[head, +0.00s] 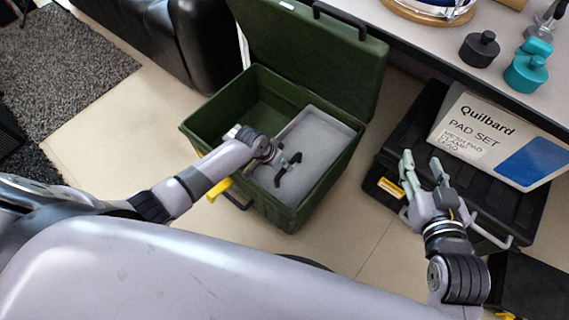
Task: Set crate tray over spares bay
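A dark green crate (222,117) stands open on the floor, its lid tipped up at the back. A pale grey rectangular tray (318,133) lies inside, over the right part of the crate, just below the rim. The crate's left part looks empty; the floor under the tray is hidden. My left gripper (288,171) is over the tray, its dark fingers spread with nothing seen between them. I cannot tell whether they touch the tray. My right gripper (422,172) is open and empty, above a black case (393,150) to the right of the crate.
A "Quilbard Pad Set" box (500,135) sits on the black case. A table (425,32) at top right holds black and teal weights (525,72). A black leather seat (150,38) and a grey rug (62,70) are at left. Floor left of the crate is clear.

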